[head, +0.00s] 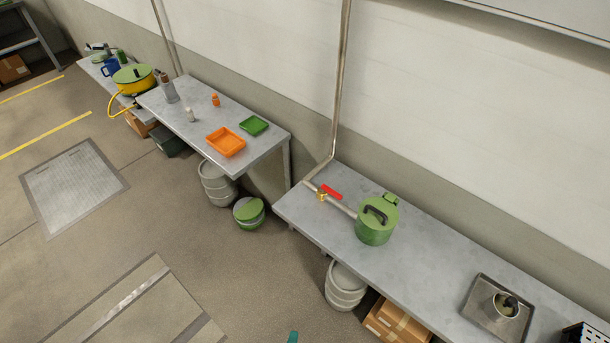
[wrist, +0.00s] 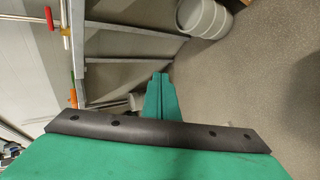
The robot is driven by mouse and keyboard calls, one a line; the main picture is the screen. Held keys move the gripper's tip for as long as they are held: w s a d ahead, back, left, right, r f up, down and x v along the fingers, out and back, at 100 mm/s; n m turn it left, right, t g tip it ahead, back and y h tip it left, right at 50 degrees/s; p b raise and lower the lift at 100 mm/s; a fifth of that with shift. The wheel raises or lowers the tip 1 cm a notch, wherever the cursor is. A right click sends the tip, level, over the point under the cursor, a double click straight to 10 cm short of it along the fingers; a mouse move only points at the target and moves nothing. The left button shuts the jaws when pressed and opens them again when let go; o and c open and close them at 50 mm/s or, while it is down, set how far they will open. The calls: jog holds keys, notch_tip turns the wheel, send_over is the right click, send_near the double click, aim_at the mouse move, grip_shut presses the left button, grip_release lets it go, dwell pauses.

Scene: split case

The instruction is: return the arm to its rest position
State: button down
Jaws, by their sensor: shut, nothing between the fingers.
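My gripper (wrist: 158,82) shows in the wrist view as a teal, tapered pair of fingers pressed together, with nothing between them. It hangs over the grey floor, apart from the tables. A dark bar with screw holes on my teal wrist crosses the lower part of that view. In the head view only a small teal tip of my arm shows at the bottom edge, so the rest of the arm is hidden from that camera.
The near metal table (head: 440,265) carries a green lidded pot (head: 374,226), a red-handled valve pipe (head: 331,192) and a grey tray (head: 477,312). The farther table (head: 180,128) holds an orange tray (head: 225,142). Kegs and cartons stand underneath. The floor at left is open.

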jog(key=s+d+r+m+t+y, duration=0.1)
jog(key=s+r+m, duration=0.3)
jog(key=r+m, duration=0.4)
jog(key=s+d+r+m+t+y, duration=0.1)
jog(key=s+d+r+m+t, duration=0.1)
jog(key=s+r+m, duration=0.3)
notch_tip(320, 180, up, 3)
jog(key=m+t, duration=0.1)
jog(key=m, duration=0.2)
jog(key=shift+s+d+r, duration=0.15)
jog(key=shift+d+r, duration=0.05)
jog(key=shift+d, duration=0.05)
